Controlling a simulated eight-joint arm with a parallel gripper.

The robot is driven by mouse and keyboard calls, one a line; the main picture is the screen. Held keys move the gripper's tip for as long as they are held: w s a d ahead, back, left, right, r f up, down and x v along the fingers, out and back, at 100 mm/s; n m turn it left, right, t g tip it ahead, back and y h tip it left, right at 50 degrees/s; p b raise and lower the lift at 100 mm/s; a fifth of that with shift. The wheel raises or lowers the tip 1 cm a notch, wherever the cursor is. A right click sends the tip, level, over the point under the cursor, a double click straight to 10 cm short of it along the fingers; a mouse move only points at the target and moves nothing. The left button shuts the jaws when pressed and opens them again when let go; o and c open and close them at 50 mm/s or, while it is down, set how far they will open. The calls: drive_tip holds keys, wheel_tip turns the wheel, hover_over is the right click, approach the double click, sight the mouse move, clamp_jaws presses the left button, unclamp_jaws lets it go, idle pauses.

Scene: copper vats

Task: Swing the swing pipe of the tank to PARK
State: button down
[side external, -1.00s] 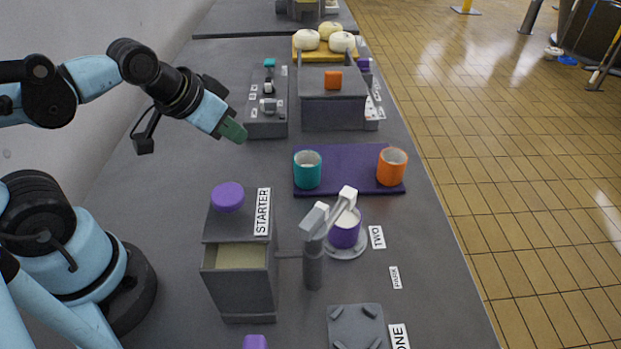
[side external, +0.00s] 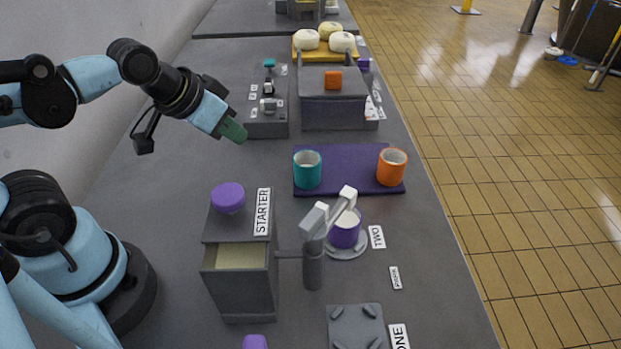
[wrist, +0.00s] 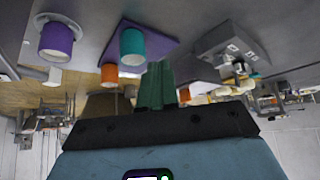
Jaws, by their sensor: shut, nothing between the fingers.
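The tank (side external: 240,275) is a grey box labelled STARTER with a purple knob (side external: 228,197) on top and cream-coloured contents showing in its open front. Its swing pipe (side external: 313,265) stands on a grey post to the right, with a pale arm and a white end block (side external: 348,193). The arm points toward the TWO label (side external: 377,237), its end above the purple cup (side external: 345,232). The PARK label (side external: 396,278) lies between TWO and ONE (side external: 399,337). My gripper (side external: 236,131) is shut and empty, high behind the tank and apart from the pipe. Its green fingers show in the wrist view (wrist: 158,85).
A teal cup (side external: 307,171) and an orange cup (side external: 391,166) stand on a purple mat (side external: 348,158) behind the pipe. A grey square plate (side external: 356,325) is beside ONE. Grey boxes (side external: 331,108) stand farther back. The bench around PARK is clear.

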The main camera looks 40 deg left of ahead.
drive_tip(key=c, duration=1.5)
unclamp_jaws()
drive_tip(key=shift+w+d+r, duration=0.1)
drive_tip(key=shift+d+r, duration=0.1)
drive_tip(key=shift+d, duration=0.1)
drive_tip(key=o, duration=0.4)
drive_tip(key=d+r+g, duration=0.1)
drive_tip(key=d+r, duration=0.1)
drive_tip(key=d, duration=0.1)
drive_tip(key=d+r+g, duration=0.1)
drive_tip(key=d+r, duration=0.1)
drive_tip(key=d, duration=0.2)
drive_tip(key=d+r+g+h, duration=0.1)
drive_tip(key=d+r+g, duration=0.1)
drive_tip(key=d+r, duration=0.1)
drive_tip(key=shift+w+d+n, duration=0.15)
drive_tip(key=shift+d+n, duration=0.25)
drive_tip(key=shift+d, duration=0.3)
wheel_tip(320, 180, up, 6)
drive_tip(key=n+g+y, duration=0.1)
drive_tip(key=g, duration=0.2)
hover_over(313, 216)
wheel_tip(313, 216, down, 12)
drive_tip(key=shift+f, duration=0.1)
clamp_jaws()
